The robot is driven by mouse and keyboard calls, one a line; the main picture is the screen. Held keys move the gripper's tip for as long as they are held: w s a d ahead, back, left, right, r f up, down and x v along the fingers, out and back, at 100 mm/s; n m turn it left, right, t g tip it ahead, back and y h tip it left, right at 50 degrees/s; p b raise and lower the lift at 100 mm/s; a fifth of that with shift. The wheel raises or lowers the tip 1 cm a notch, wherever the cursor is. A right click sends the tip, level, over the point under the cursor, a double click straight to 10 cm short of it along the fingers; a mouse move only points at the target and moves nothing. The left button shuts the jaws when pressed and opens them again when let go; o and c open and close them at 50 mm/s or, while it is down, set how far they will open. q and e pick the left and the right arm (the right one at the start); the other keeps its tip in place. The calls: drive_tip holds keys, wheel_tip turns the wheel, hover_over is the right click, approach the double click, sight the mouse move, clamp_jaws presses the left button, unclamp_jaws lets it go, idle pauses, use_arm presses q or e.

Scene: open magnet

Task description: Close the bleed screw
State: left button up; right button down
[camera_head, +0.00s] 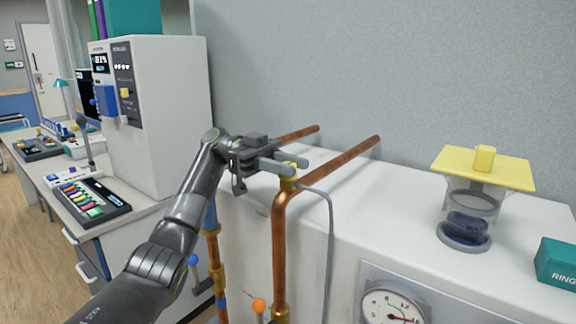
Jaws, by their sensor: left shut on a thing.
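The bleed screw (289,170) is a small yellow-brass fitting at the top bend of the nearer copper pipe (279,240). My left gripper (287,166) reaches in from the left and is shut on the bleed screw, its fingers lying across the fitting. The fingers partly cover the screw, so I cannot tell how far it is turned. A thin grey tube (331,230) runs from beside the fitting to the right and down. My right gripper is not in view.
A second copper pipe (211,245) with a blue lever (193,260) stands left, an orange knob (259,305) below. A gauge (392,306) sits on the white cabinet front. A yellow-lidded vessel (470,200) and teal box (557,263) stand right. A white machine (165,110) stands left.

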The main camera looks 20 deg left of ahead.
use_arm(q)
drive_tip(key=shift+f+g, duration=0.1)
drive_tip(key=shift+g, duration=0.2)
drive_tip(key=o, duration=1)
drive_tip(key=shift+c, duration=0.2)
wheel_tip(320, 180, up, 9)
drive_tip(key=shift+r, duration=0.55)
